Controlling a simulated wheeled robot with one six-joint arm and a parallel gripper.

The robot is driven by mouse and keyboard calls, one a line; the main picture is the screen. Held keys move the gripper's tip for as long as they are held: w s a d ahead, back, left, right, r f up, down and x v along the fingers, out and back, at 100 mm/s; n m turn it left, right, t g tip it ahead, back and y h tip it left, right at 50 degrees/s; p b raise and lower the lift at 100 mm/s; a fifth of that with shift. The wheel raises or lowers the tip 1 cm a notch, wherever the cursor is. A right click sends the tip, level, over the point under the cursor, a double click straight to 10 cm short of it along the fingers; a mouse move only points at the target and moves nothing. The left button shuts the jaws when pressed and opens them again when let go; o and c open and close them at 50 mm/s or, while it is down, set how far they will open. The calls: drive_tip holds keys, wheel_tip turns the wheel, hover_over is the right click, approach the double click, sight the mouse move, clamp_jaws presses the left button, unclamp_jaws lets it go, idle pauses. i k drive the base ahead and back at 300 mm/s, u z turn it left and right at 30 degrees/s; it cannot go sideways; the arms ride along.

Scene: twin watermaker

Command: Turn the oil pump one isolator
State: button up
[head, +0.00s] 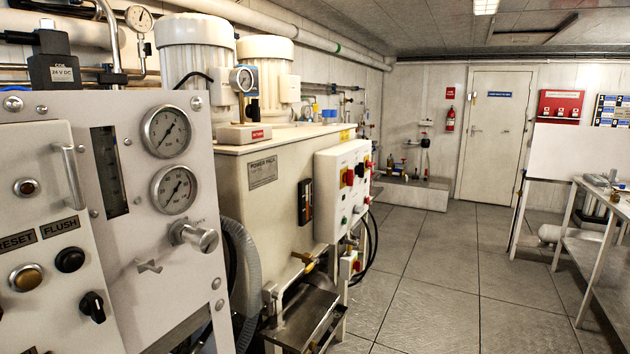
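A white control box (329,200) is mounted on the side of the cream power pack (262,213), left of the middle of the head view. Its face is seen at a steep angle. It carries a red and yellow rotary switch (347,177) and another red switch (361,170) farther along. A smaller box below has one more red switch (356,266). The labels are too small to read, so I cannot tell which switch is the oil pump one isolator, nor the handle positions. My gripper is not in view.
A near panel (140,230) with gauges, knobs and a valve handle stands at the left. A low metal tray (308,318) juts out below the power pack. Black cables hang beside the control box. The tiled floor (440,270) is clear between it and the bench (606,208).

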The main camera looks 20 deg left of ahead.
sight(348, 177)
drive_tip(key=u, duration=0.6)
drive_tip(key=k, duration=0.45)
drive_tip(key=z, duration=0.45)
drive_tip(key=i, duration=1.4)
drive_tip(key=u, duration=0.7)
